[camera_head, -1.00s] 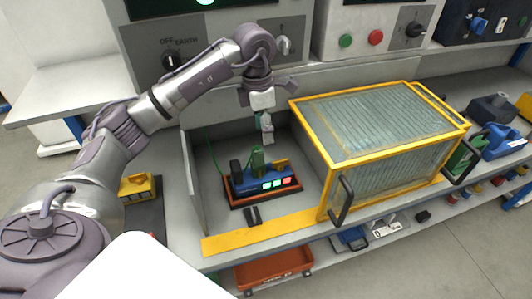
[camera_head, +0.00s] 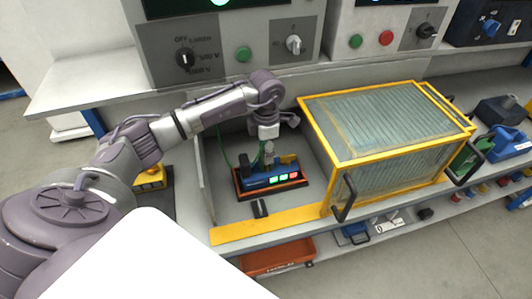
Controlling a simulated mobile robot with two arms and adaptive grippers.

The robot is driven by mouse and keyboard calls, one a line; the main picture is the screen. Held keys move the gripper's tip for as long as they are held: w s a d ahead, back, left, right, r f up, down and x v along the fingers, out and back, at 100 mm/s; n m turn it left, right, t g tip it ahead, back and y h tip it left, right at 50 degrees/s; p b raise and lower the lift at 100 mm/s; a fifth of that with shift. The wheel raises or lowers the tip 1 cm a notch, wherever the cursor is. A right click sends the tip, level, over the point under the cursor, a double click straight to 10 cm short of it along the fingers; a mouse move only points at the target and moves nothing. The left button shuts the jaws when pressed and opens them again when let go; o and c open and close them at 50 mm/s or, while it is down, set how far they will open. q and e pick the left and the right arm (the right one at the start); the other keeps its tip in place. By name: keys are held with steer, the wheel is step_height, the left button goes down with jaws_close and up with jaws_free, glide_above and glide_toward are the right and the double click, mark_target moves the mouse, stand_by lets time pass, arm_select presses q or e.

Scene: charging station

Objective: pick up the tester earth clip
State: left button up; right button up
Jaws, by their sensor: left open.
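A blue tester (camera_head: 262,181) with lit green and red indicators sits on an orange-edged dark base inside the grey bay. A green cable (camera_head: 227,152) runs down into the bay at its left. The green earth clip (camera_head: 259,160) stands at the back of the tester and is mostly hidden by my left gripper (camera_head: 269,157). That gripper is open, points down and is right at the clip; I cannot tell whether the fingers straddle or touch it. My right gripper is not in view.
A yellow-framed clear enclosure (camera_head: 390,125) with black handles stands close on the right. A small black block (camera_head: 260,208) lies in front of the tester. A yellow strip (camera_head: 265,228) edges the bay. A panel with knobs (camera_head: 231,54) rises behind.

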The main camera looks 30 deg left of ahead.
arm_select(q)
steer(key=shift+f, duration=0.9)
steer(key=shift+c, duration=0.3)
jaws_close()
steer(key=shift+r, duration=0.15)
